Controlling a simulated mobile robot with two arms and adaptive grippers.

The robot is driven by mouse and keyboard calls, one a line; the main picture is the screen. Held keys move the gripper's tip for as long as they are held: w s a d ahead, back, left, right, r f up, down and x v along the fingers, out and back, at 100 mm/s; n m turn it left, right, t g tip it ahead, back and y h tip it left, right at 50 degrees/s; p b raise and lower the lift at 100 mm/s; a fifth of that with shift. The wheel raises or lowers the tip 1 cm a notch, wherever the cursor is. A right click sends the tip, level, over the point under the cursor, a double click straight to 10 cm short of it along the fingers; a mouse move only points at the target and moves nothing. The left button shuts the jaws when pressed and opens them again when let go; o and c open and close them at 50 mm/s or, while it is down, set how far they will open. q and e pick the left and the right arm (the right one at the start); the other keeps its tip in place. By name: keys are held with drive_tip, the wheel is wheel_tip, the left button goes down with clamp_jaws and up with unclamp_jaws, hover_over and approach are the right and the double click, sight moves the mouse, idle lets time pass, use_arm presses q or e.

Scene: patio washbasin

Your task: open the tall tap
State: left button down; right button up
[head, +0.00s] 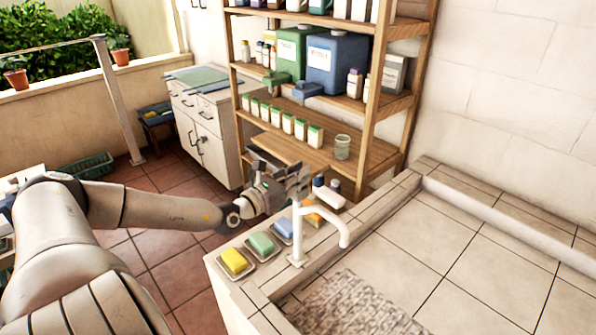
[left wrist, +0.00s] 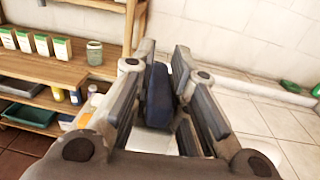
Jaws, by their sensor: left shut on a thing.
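The tall tap (head: 298,235) is white and stands upright on the tiled ledge of the basin, its curved spout reaching right over the basin. My left gripper (head: 297,180) is at the top of the tap and hides its handle in the head view. In the left wrist view, a dark blue handle (left wrist: 158,92) sits between the fingers of my left gripper (left wrist: 164,62), which is shut on it. A white part of the tap (left wrist: 155,142) shows below the handle. My right gripper is not in view.
Soap dishes with a yellow sponge (head: 234,261), a green bar (head: 262,243) and a blue bar (head: 284,228) line the ledge left of the tap. A wooden shelf (head: 375,155) with bottles and a glass jar (head: 342,147) stands behind. The tiled basin (head: 440,240) is open at right.

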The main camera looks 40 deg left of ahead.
use_arm(q)
drive_tip(key=n+y+p, duration=0.2)
drive_tip(key=y+p, duration=0.1)
drive_tip(key=n+g+y+p, duration=0.1)
drive_tip(key=n+y+p, duration=0.1)
drive_tip(key=y+p, duration=0.1)
drive_tip(key=shift+d+r+y, duration=0.15)
drive_tip(key=shift+r+y, duration=0.05)
drive_tip(key=shift+y, duration=0.1)
drive_tip(key=n+g+y, duration=0.1)
drive_tip(key=n+y, duration=0.1)
drive_tip(key=shift+f+y+p, duration=0.15)
drive_tip(key=shift+y+p, duration=0.15)
drive_tip(key=shift+p, duration=0.05)
drive_tip(key=n+g+y, duration=0.2)
drive_tip(key=y, duration=0.1)
drive_tip(key=shift+f+n+g, duration=0.1)
drive_tip(key=shift+n+g, duration=0.3)
drive_tip(key=n+g+y, duration=0.3)
drive_tip(key=g+y, duration=0.1)
drive_tip(key=shift+n, duration=0.3)
drive_tip(key=n+g+y, duration=0.1)
drive_tip(key=n+g, duration=0.1)
drive_tip(key=g, duration=0.1)
drive_tip(key=n+g+y+b, duration=0.1)
drive_tip(key=n+g, duration=0.1)
drive_tip(key=g, duration=0.2)
drive_tip(key=shift+n, duration=0.3)
drive_tip(key=shift+g, duration=0.5)
